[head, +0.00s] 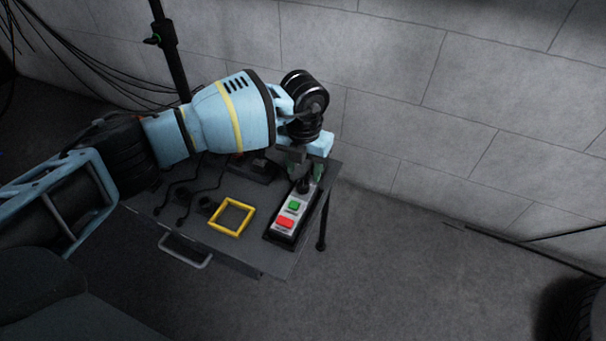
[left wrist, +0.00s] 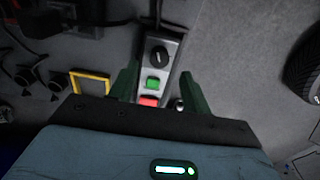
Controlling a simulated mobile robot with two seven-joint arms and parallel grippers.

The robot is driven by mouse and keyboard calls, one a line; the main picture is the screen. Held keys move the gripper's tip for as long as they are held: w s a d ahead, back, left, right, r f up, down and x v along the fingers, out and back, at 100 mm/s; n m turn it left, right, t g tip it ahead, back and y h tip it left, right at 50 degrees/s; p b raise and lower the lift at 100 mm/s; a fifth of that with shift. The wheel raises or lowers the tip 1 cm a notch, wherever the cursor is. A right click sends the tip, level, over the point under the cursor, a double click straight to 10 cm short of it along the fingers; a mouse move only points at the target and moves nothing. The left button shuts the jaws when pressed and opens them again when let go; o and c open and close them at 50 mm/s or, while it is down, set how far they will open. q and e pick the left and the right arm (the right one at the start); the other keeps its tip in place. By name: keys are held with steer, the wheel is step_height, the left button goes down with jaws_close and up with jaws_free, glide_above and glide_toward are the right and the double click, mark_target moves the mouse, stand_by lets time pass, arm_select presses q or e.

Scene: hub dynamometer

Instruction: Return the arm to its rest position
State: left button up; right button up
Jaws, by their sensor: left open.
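My left arm reaches in from the left in the head view, over a small dark table. My left gripper (head: 306,172) points down above the far end of a control box, near its black knob (head: 304,186). The control box (head: 286,222) is grey, with a green button (head: 294,206) and a red button (head: 285,222). In the left wrist view the two green fingers (left wrist: 154,85) stand apart on either side of the box, with nothing between them that is held. The knob (left wrist: 160,56) shows beyond the fingertips. My right gripper is in neither view.
The table (head: 250,258) has a front handle (head: 184,252). A yellow square frame (head: 232,217) and dark cables lie on it. A block wall (head: 440,110) stands close behind. A black stand pole (head: 170,50) rises behind the arm. Floor right of the table is clear; a tyre (head: 585,315) stands beyond.

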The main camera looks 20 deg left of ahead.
arm_select(q)
step_height(320, 180, up, 3)
steer(key=shift+r+p, duration=0.15)
steer(key=shift+p, duration=0.15)
